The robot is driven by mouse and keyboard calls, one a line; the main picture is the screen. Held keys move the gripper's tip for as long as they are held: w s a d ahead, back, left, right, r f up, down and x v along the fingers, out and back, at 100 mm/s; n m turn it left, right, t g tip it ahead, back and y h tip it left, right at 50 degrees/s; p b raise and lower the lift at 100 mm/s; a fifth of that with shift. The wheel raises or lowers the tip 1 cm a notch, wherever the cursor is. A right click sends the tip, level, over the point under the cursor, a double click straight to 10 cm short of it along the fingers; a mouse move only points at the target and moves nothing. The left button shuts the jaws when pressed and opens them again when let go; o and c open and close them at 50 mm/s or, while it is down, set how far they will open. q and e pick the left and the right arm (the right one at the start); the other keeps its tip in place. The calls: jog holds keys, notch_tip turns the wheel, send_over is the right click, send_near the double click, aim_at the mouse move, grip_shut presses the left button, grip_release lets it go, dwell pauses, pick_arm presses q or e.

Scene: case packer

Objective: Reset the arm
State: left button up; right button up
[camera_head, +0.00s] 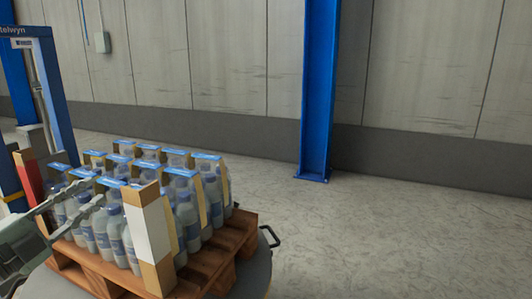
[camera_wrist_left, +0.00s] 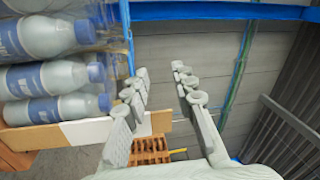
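My left gripper (camera_head: 75,208) comes in from the lower left of the head view, in front of the bottles on a loaded pallet. In the left wrist view the left gripper (camera_wrist_left: 163,100) has its two fingers apart, with nothing between them. Several blue-labelled bottles (camera_wrist_left: 45,78) lie to the left of its fingers in that view, apart from them as far as I can tell. My right gripper is in neither view.
The wooden pallet (camera_head: 208,262) carries several bottle packs with blue-topped cardboard. A white and tan corner post (camera_head: 150,232) stands at its front corner. A blue machine frame (camera_head: 58,95) is at the left. A blue column (camera_head: 318,95) stands by the wall; the floor at right (camera_head: 410,235) is clear.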

pick_arm(q)
jog(key=a+f+n+g+y, duration=0.1)
jog(key=a+f+n+y, duration=0.65)
jog(key=f, duration=0.35)
jog(key=s+a+f+n+g+y, duration=0.2)
jog(key=s+a+f+g+y, duration=0.15)
jog(key=s+f, duration=0.35)
jog(key=s+a+f+n+g+y, duration=0.2)
jog(key=s+f+g, duration=0.3)
jog(key=f, duration=0.3)
jog(key=s+a+f+n+g+y, duration=0.25)
jog(key=s+f+g, duration=0.2)
jog(key=f, duration=0.35)
jog(key=s+d+f+n+h, duration=0.1)
jog(key=s+d+f+h, duration=0.1)
jog(key=d+f, duration=0.2)
jog(key=s+d+f+n+h, duration=0.2)
jog(key=s+d+f, duration=0.1)
jog(key=d, duration=0.8)
jog(key=s+d+f+n+g+h, duration=0.1)
jog(key=d+f, duration=0.3)
jog(key=d, duration=0.4)
jog(key=shift+s+d+f+n+h, duration=0.2)
jog(key=shift+s+f+n+h, duration=0.25)
jog(key=shift+s+h, duration=0.3)
